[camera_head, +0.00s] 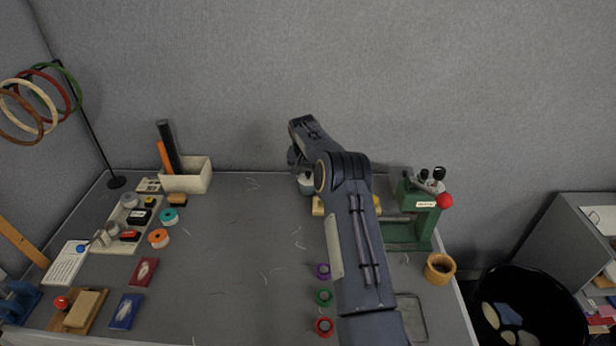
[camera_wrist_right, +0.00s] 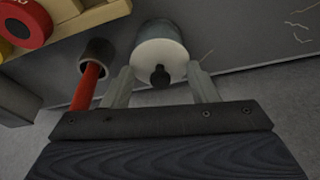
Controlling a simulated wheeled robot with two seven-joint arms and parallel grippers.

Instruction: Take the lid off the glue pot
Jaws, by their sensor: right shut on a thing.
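The glue pot (camera_head: 306,187) is a small blue-grey pot near the back of the table, partly hidden by my right arm. In the right wrist view the pot (camera_wrist_right: 158,27) is a grey cylinder behind its round whitish lid (camera_wrist_right: 150,58), which has a black knob (camera_wrist_right: 160,76). My right gripper (camera_wrist_right: 162,78) is shut on the lid, one finger on each side. The lid is at the pot's mouth; I cannot tell whether there is a gap. In the head view the fingers are mostly hidden behind the arm. My left gripper is not in view.
A dark cup (camera_wrist_right: 97,52) with a red handle (camera_wrist_right: 87,88) stands close beside the pot, near a wooden block (camera_wrist_right: 75,25) with a red roll. A green press (camera_head: 409,230) stands right of my arm. The middle of the table (camera_head: 225,250) is mostly clear.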

